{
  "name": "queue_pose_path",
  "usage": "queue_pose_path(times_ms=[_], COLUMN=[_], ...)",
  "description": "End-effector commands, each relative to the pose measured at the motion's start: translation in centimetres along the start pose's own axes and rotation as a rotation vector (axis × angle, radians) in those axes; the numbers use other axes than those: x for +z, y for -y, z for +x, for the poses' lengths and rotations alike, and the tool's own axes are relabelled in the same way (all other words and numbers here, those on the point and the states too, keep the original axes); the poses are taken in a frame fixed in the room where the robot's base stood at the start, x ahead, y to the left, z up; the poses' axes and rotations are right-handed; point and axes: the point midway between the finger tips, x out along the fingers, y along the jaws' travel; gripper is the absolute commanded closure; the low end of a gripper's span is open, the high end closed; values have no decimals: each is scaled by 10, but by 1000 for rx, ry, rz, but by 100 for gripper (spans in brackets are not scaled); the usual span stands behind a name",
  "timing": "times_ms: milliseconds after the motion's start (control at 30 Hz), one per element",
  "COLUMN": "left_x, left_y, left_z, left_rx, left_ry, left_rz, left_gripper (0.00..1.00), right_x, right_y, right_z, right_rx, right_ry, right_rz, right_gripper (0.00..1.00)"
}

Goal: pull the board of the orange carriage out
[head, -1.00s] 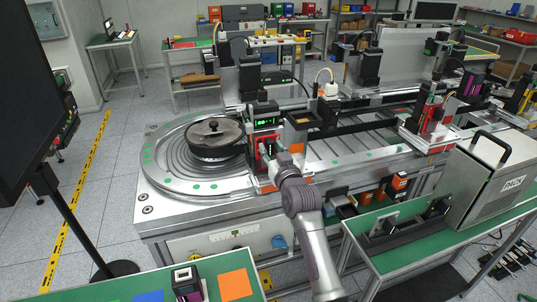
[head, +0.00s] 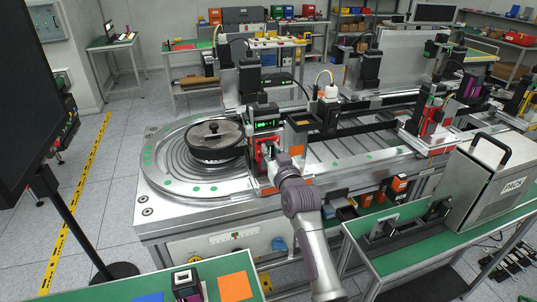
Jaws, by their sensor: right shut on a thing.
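My right gripper (head: 271,155) is at the front of the machine, right of the pan. It is shut, but its own wrist and a red part (head: 265,147) by its fingertips hide most of what it holds. An orange patch (head: 298,151), which may belong to the orange carriage, shows just right of the gripper, under a dark box with a tan top (head: 301,122). I cannot make out the board clearly. My left gripper is not in view.
A lidded pan (head: 215,139) sits on the round ribbed plate to the left. A black unit with green lights (head: 266,124) stands right behind the gripper. A silver case (head: 487,185) is on the green bench at the right.

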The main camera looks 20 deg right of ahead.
Motion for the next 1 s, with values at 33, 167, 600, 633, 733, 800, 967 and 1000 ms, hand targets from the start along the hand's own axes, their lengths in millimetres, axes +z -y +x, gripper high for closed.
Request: queue_pose_path(times_ms=[33, 167, 600, 633, 733, 800, 967, 1000], left_x=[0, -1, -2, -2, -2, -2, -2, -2], left_y=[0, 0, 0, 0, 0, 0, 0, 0], left_z=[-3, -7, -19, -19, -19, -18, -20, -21], left_rx=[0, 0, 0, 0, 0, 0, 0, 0], left_ry=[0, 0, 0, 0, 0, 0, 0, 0], left_rz=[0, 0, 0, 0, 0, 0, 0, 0], left_gripper=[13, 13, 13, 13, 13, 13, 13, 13], right_x=[-4, -9, -20, -20, -20, -20, -21, -23], right_y=[0, 0, 0, 0, 0, 0, 0, 0], right_z=[0, 0, 0, 0, 0, 0, 0, 0], right_rx=[0, 0, 0, 0, 0, 0, 0, 0], right_ry=[-4, -5, -3, -3, -3, -3, -4, -4], right_rz=[0, 0, 0, 0, 0, 0, 0, 0], right_gripper=[100, 100, 100, 100, 100, 100, 100, 100])
